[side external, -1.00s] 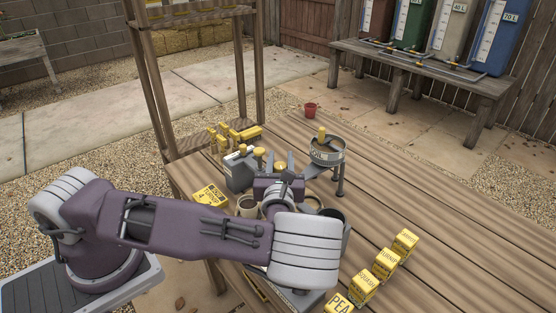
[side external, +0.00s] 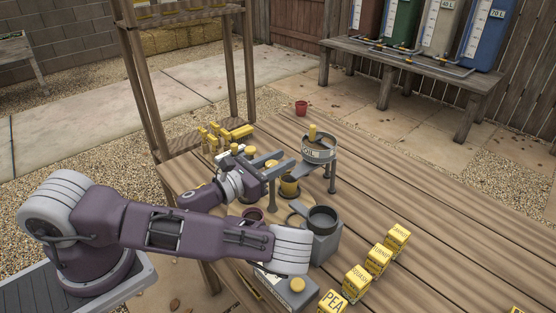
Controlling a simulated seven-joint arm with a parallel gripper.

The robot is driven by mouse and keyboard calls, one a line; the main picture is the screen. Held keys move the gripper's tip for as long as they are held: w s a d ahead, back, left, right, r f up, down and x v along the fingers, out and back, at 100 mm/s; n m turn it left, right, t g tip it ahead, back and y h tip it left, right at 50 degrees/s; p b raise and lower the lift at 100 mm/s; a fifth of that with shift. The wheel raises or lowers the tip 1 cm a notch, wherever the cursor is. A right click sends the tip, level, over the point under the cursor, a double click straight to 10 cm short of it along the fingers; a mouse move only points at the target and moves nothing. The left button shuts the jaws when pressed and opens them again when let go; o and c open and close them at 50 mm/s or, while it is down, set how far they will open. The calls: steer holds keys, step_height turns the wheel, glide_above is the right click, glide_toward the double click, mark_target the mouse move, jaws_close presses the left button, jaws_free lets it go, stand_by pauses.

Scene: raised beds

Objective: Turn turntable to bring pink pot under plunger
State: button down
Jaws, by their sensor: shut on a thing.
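The turntable (side external: 272,213) is a light wooden disc low on the table, partly hidden by my arm. A dull pinkish-purple pot (side external: 252,214) shows at its near left, just above my forearm. A yellow pot (side external: 290,188) stands at its far right. My gripper (side external: 275,161) is above the far side of the turntable, its grey fingers pointing right. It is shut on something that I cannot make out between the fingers. I cannot pick out the plunger for certain.
A grey stand with a round dark cup (side external: 322,219) is right of the turntable. A round soil hopper on legs (side external: 318,149) stands behind it. Yellow seed blocks (side external: 378,260) line the right.

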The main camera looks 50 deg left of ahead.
steer(key=shift+d+m+h, duration=0.15)
steer(key=shift+m+h, duration=0.65)
steer(key=shift+h, duration=0.5)
steer(key=shift+r, duration=0.15)
steer(key=c, duration=1)
jaws_free()
steer(key=shift+c, duration=0.2)
